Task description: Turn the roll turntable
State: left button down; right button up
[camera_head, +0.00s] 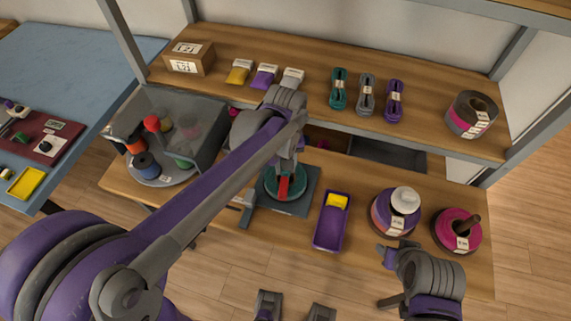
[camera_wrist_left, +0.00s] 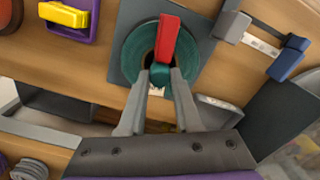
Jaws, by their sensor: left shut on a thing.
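A grey round turntable (camera_head: 150,178) with rolls on it stands at the left of the bench, partly under a clear smoky cover (camera_head: 190,110). An orange roll and a blue roll (camera_head: 145,164) show on it. My left gripper (camera_head: 287,178) is away from it, over a green ring-shaped roll (camera_wrist_left: 132,57) on a dark square plate.
A purple tray (camera_head: 330,238) with a yellow piece lies right of the plate. Two large rolls, purple (camera_head: 386,216) and magenta (camera_head: 450,238), stand at the right. A shelf (camera_head: 310,85) with cords and boxes runs above the bench.

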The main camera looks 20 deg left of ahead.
dwell(0.4)
pick_arm(q)
jog(key=c, duration=0.6)
grip_release()
jog(key=shift+r, duration=0.1)
notch_tip(320, 180, up, 11)
jog(key=shift+p, duration=0.45)
pick_arm(e)
jog(key=shift+w+r, duration=0.1)
jog(key=shift+r, duration=0.45)
pick_arm(q)
jog(key=s+a+f+m+t+p, duration=0.1)
jog(key=s+a+f+m+t, duration=0.1)
jog(key=s, duration=0.5)
jog(key=s+a+f+m+t, duration=0.2)
jog(key=s+a+f+t, duration=0.1)
jog(key=s+f, duration=0.4)
jog(key=shift+s+a+m+p, duration=0.15)
jog(key=shift+a+m+p, duration=0.2)
jog(key=shift+a, duration=0.35)
pick_arm(e)
jog(key=shift+w+r, duration=0.15)
jog(key=shift+r, duration=0.4)
jog(key=shift+w+r, duration=0.15)
jog(key=shift+r, duration=0.4)
